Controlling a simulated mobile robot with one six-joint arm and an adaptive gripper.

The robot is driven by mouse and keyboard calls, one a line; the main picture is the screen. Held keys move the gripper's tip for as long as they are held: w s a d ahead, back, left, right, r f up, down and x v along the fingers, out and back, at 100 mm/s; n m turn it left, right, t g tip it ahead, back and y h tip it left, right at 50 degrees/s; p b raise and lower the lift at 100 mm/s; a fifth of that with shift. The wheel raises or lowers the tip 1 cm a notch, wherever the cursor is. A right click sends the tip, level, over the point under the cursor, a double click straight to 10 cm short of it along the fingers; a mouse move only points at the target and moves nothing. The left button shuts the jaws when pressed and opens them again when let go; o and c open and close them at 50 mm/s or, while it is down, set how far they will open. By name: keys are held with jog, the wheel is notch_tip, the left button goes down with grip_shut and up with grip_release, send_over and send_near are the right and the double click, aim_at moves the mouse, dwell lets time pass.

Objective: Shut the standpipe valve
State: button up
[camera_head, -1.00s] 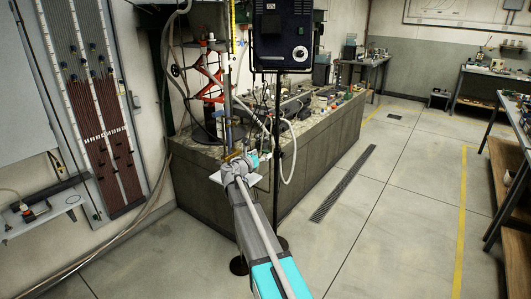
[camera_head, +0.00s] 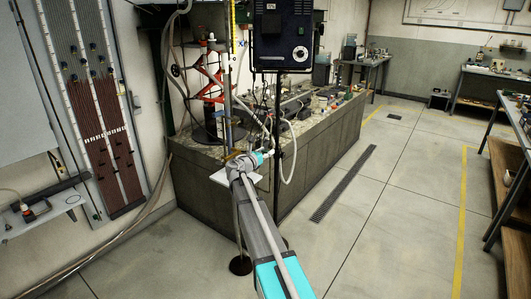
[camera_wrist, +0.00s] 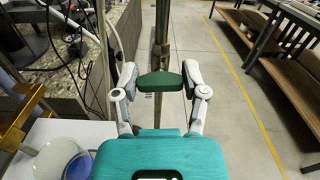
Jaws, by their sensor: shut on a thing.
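The valve's green handle (camera_wrist: 160,82) sits between the two pale fingers of my gripper (camera_wrist: 160,76) in the wrist view. The fingers are shut on its two ends, and it lies roughly crosswise in the picture. Behind the handle, the brownish metal standpipe (camera_wrist: 162,35) rises to the top of the picture. The valve body is mostly hidden by the handle. In the head view my gripper (camera_head: 265,154) is at the near end of the stone-topped tank, beside a dark upright post. The handle is too small to make out there.
A white shelf (camera_wrist: 50,145) with a blue-and-white round container (camera_wrist: 62,160) lies close at left of my gripper. The tank (camera_head: 310,150) with hoses and instruments stands behind. A dark box (camera_head: 282,35) hangs above on the post. The floor at right is clear, with a drain grate (camera_head: 343,184).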

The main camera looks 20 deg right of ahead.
jog(key=shift+c, duration=1.2)
jog(key=shift+m, duration=0.6)
jog(key=o, duration=1.2)
jog(key=shift+c, duration=0.2)
jog(key=v, duration=1.2)
